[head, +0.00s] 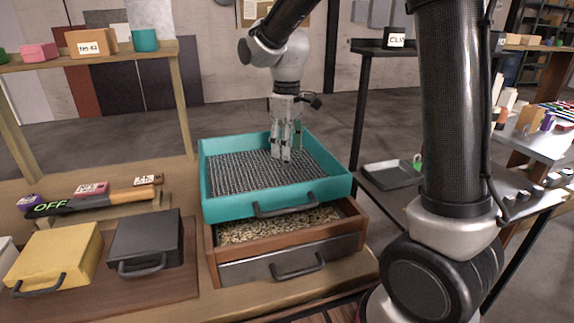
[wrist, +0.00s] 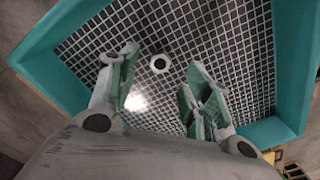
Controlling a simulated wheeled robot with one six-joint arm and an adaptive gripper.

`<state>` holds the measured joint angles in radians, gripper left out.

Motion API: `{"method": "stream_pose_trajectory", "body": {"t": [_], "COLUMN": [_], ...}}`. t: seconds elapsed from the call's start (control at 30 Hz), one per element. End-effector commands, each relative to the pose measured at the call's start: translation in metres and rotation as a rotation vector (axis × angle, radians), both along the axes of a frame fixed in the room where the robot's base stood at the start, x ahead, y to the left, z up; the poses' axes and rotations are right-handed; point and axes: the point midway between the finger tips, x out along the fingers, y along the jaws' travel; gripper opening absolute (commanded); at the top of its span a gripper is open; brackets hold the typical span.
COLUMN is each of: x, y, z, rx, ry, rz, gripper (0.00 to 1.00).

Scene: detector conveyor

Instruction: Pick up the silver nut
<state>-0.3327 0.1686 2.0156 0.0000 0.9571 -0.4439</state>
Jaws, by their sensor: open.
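The silver nut (wrist: 160,63) shows in the wrist view as a small pale ring with a dark hole. It lies on the dark mesh floor (wrist: 205,45) of the teal tray. My gripper (wrist: 160,80) is open and empty, pointing down over the tray, with the nut between and slightly beyond its fingertips in the picture. In the head view my gripper (head: 281,155) is low inside the teal tray (head: 275,205), near its back. I cannot make out the nut in the head view. How far the fingertips are above the mesh is hard to tell.
Teal walls surround my gripper. Below the tray is an open wooden drawer (head: 285,250) of pale grains. A yellow box (head: 55,255) and a dark box (head: 146,245) stand on the left, near a tool marked OFF (head: 100,200). A dark shelf stands right.

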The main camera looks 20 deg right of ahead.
Motion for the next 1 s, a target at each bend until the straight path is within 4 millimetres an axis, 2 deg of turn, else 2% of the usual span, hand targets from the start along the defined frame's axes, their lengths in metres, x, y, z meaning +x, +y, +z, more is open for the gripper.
{"method": "stream_pose_trajectory", "body": {"t": [0.1,0.2,0.47,0.5,0.7,0.77,1.0], "x": [0.000,0.000,0.000,0.000,0.000,0.000,0.000], "y": [0.000,0.000,0.000,0.000,0.000,0.000,0.000], "z": [-0.021,-0.033,-0.038,-0.038,-0.037,-0.037,-0.037], "rx": [-0.001,0.000,0.001,0.001,0.001,0.001,0.001], "ry": [0.004,0.001,-0.001,-0.001,-0.001,-0.001,-0.001], "rz": [-0.001,-0.001,-0.001,-0.002,-0.002,-0.002,-0.002], "gripper": [0.49,0.49,0.49,0.47,0.11,0.02,0.02]}}
